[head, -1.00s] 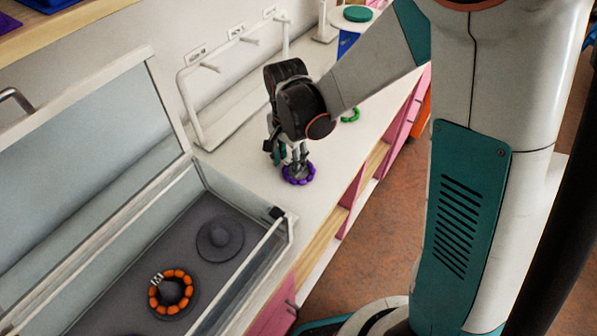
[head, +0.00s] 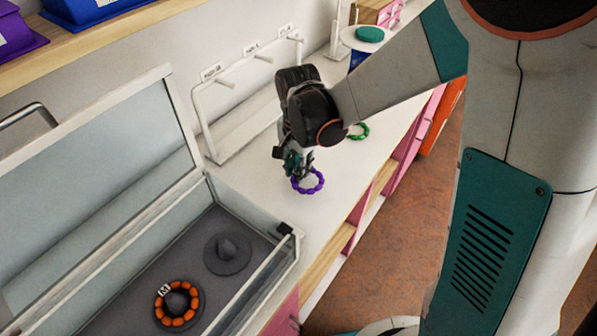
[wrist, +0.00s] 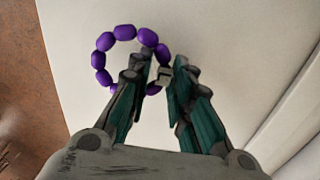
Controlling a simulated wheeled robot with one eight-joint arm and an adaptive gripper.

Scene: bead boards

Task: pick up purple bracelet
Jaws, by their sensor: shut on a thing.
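The purple bracelet (head: 308,188) is a ring of purple beads over the white counter. It also shows in the wrist view (wrist: 103,42), where its ring reaches out to the left of the fingers. My gripper (head: 297,165) points down at it, and in the wrist view its fingers (wrist: 162,72) are shut on one side of the ring. A small pale clasp or tag shows between the fingertips. Part of the ring is hidden behind the left finger. I cannot tell for sure whether the bracelet is clear of the counter.
A green bracelet (head: 358,131) lies on the counter behind my gripper. A white rack with labelled pegs (head: 228,82) stands along the wall. An open glass-lidded case (head: 285,262) at the front left holds an orange bracelet (head: 163,309). A round stand (head: 365,43) is farther back.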

